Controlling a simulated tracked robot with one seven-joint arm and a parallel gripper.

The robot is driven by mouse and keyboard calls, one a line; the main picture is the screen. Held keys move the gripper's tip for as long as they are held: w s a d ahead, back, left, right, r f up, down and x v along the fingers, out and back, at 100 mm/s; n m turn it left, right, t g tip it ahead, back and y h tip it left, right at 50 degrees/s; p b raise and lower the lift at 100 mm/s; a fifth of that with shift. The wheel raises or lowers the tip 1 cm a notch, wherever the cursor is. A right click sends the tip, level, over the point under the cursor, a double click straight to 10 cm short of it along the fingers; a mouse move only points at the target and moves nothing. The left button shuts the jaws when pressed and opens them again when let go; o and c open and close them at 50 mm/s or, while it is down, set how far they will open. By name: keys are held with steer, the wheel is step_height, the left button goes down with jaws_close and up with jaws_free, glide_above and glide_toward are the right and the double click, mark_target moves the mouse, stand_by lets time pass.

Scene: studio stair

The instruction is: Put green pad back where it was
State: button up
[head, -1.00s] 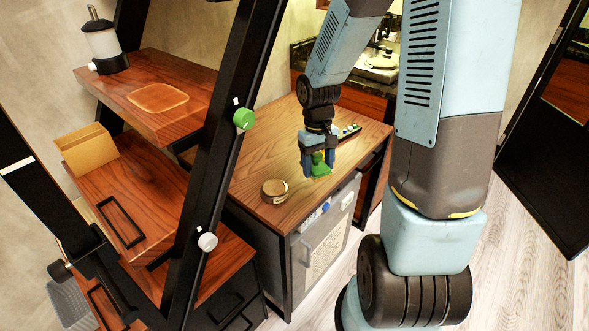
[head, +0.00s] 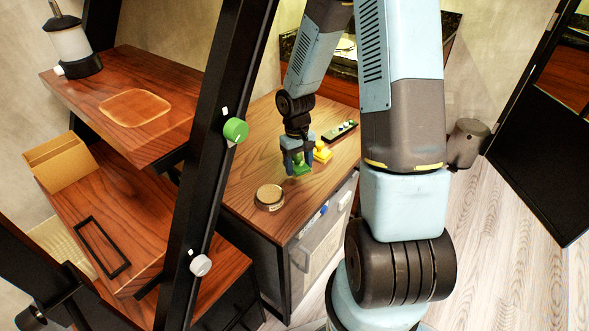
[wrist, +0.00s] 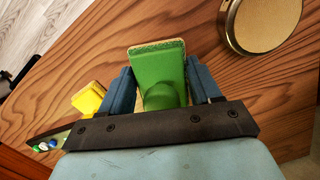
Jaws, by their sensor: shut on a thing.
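The green pad (wrist: 160,72) has a pale face along its far edge and a rounded green grip. It sits between the two blue fingers of my gripper (wrist: 160,88), which is shut on it. In the head view my gripper (head: 297,163) points down over the wooden cabinet top (head: 250,160), with the green pad (head: 301,169) low between its fingers. I cannot tell whether the pad touches the wood. A yellow block (head: 322,152) stands just right of the gripper and also shows at the left in the wrist view (wrist: 90,98).
A round tin (head: 269,197) sits on the cabinet top near its front left. A dark strip with coloured knobs (head: 341,131) lies at the back right. The black slanted frame (head: 205,150) with a green knob (head: 236,130) stands left, beside wooden shelves (head: 160,140).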

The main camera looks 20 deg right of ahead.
mark_target(298, 164)
steer(key=shift+w+f, duration=0.3)
steer(key=shift+f, duration=0.2)
step_height(298, 164, down, 2)
steer(key=shift+f, duration=0.3)
steer(key=shift+a, duration=0.1)
steer(key=o, duration=1)
